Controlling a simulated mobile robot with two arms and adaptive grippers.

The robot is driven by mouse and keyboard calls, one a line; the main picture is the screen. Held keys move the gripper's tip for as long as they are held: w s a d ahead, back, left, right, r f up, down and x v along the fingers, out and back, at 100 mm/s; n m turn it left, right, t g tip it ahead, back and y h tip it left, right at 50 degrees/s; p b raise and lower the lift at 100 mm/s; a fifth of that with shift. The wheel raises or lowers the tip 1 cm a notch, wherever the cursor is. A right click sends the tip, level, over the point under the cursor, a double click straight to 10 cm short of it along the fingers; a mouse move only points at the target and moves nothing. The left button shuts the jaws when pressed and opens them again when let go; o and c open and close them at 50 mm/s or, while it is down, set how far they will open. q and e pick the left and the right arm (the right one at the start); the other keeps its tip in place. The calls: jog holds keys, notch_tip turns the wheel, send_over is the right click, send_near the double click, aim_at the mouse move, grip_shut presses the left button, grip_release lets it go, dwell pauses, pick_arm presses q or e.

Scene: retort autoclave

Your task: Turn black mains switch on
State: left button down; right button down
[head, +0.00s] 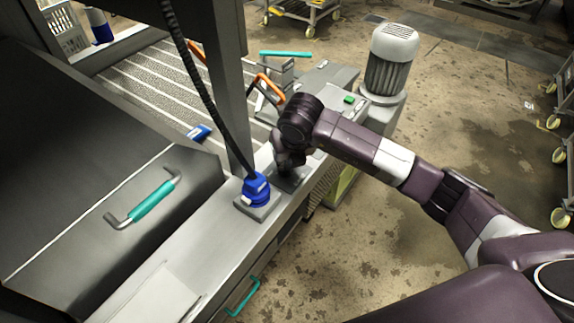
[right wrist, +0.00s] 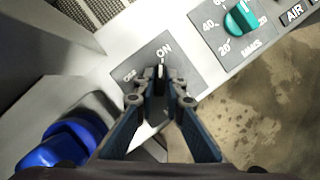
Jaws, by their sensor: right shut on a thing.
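The black mains switch (right wrist: 160,73) is on a grey plate (right wrist: 183,68) marked ON and OFF in the right wrist view. My right gripper (right wrist: 160,82) is shut on the switch, and its fingers hide most of it. A pale mark on the switch shows between the fingertips, just below the word ON, with OFF to its left. In the head view my right gripper (head: 287,168) reaches down onto the same plate (head: 291,183) on the machine's ledge, and the switch is hidden there. My left gripper is not in view.
A blue plug (head: 256,190) with a black cable stands close left of the gripper. A metal post (head: 229,90) rises behind the plug. A grey motor (head: 390,58) stands beyond the arm. Open floor lies to the right.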

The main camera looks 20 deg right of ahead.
jog(key=shift+w+m, duration=0.1)
jog(key=shift+m, duration=0.4)
jog(key=c, duration=2)
grip_release()
jog(key=shift+r, duration=0.1)
jog(key=v, duration=1.2)
jog(key=shift+a, duration=0.25)
jog(key=shift+s, duration=0.2)
